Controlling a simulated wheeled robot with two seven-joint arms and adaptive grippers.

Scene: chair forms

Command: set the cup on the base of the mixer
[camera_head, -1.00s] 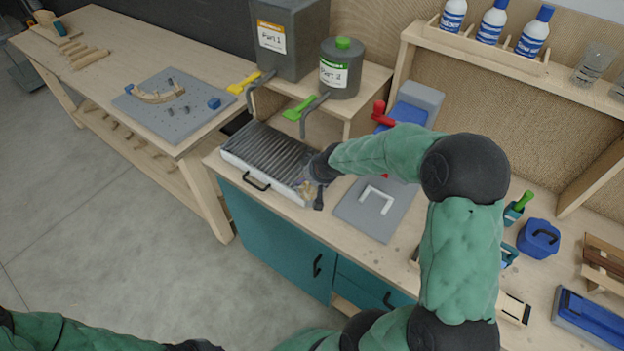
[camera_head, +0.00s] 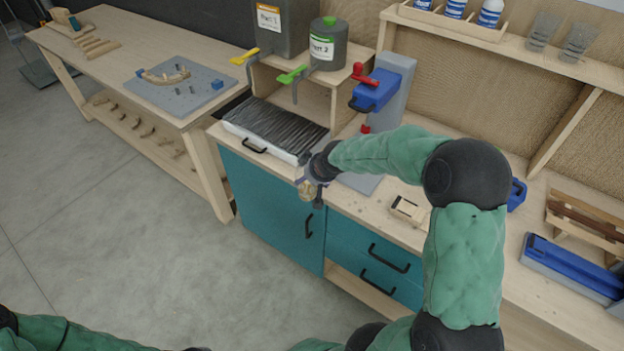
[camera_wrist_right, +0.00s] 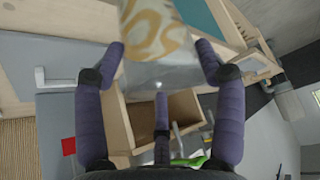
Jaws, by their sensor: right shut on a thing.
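My right gripper (camera_head: 312,183) hangs in front of the bench edge, by the front right corner of the grated tray. In the right wrist view its purple-padded fingers (camera_wrist_right: 161,62) are shut on a clear cup (camera_wrist_right: 158,30) with tan markings. The cup (camera_head: 306,191) is small and partly hidden in the head view. The mixer (camera_head: 378,92) has a blue head, red handle and grey column. Its flat grey base (camera_head: 362,183) lies right of the gripper, largely covered by my right forearm. My left arm shows at bottom left; its gripper is out of frame.
The grated tray (camera_head: 268,134) is left of the mixer. Part 1 (camera_head: 284,30) and Part 2 (camera_head: 327,46) containers stand on a shelf behind it. A small wooden block (camera_head: 408,210) sits right of the base. Clear cups (camera_head: 543,31) stand on the upper shelf.

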